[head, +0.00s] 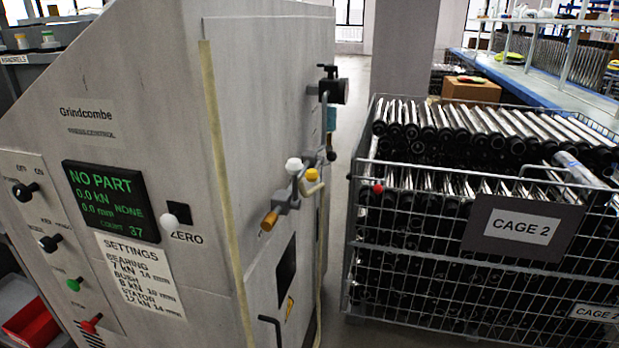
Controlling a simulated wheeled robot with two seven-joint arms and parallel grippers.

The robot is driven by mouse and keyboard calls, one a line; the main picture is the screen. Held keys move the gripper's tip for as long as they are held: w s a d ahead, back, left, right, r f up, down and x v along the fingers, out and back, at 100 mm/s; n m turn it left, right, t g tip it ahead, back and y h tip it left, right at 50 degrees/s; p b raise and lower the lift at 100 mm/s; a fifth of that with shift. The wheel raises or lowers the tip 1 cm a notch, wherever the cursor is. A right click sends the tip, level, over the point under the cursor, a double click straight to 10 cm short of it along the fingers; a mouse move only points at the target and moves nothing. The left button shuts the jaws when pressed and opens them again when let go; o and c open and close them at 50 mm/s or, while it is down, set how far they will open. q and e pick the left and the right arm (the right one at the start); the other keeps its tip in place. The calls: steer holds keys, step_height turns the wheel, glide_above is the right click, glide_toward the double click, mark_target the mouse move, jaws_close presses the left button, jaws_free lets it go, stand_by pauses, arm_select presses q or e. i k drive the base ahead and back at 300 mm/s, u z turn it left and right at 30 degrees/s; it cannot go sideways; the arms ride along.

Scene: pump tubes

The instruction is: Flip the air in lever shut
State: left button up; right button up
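No label reading "air in" is legible, so I cannot tell for certain which part is the air in lever. On the machine's right side is a group of air fittings. It has a lever with an orange-brown grip (270,220) pointing down and left, a yellow-capped part (312,175) and a white cap (293,165). Above them is a black fitting (334,91) with a bluish bowl (331,118) beneath it. Whether any valve is open or shut is not clear. Neither of my grippers is in view.
The grey machine (130,60) fills the left, with a green-text display (110,201), knobs and a settings label (140,275). A wire cage (450,295) full of tubes, marked CAGE 2, stands at right. A narrow floor gap (345,185) separates them.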

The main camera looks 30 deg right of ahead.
mark_target(311, 175)
steer(key=u, duration=0.65)
steer(key=i, duration=0.4)
steer(key=z, duration=0.8)
